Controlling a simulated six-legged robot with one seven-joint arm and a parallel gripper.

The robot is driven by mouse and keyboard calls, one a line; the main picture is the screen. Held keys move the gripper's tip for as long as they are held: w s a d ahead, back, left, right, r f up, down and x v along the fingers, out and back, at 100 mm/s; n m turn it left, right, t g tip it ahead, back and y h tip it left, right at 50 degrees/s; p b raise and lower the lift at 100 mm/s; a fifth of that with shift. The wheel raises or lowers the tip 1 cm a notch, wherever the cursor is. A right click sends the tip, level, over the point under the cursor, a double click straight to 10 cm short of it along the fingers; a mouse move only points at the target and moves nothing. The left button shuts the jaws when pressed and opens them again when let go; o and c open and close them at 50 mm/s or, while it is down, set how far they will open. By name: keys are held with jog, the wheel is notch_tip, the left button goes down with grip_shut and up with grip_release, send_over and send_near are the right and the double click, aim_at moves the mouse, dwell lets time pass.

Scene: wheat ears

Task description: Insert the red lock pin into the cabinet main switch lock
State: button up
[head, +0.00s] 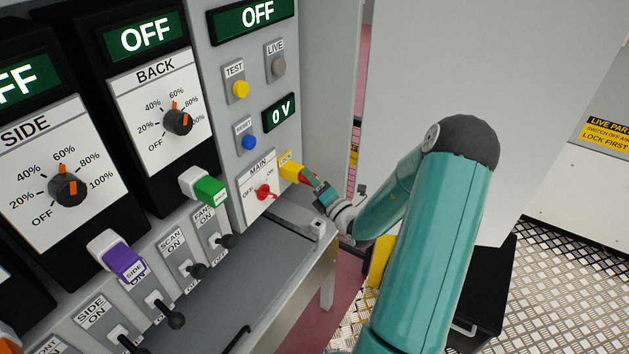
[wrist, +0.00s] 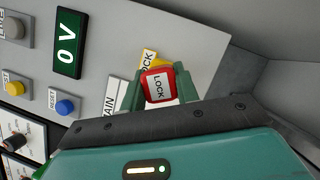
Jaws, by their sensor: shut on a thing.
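The red lock pin (wrist: 157,86) has a white LOCK label and sits between the fingers of my gripper (wrist: 159,92), which is shut on it. In the head view my gripper (head: 316,184) reaches the panel from the right, with the red pin (head: 304,175) at its tip. The yellow main switch lock (head: 288,165) is on the panel beside the MAIN switch (head: 264,191). The pin lines up with the lock and appears to touch it; how deep it sits is hidden. In the wrist view part of the yellow lock (wrist: 150,57) shows behind the pin.
The MAIN knob is red, below the blue RESET button (head: 249,142) and the 0 V display (head: 280,112). A green plug (head: 210,191) and a purple plug (head: 127,264) stand out to the left. A grey ledge (head: 240,285) with black levers lies below. A grey cabinet wall (head: 400,75) stands right.

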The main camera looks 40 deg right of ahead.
jog(key=shift+w, duration=0.1)
jog(key=o, duration=1.1)
jog(key=s+f, duration=0.2)
jog(key=s, duration=1.1)
jog(key=shift+s+f, duration=0.3)
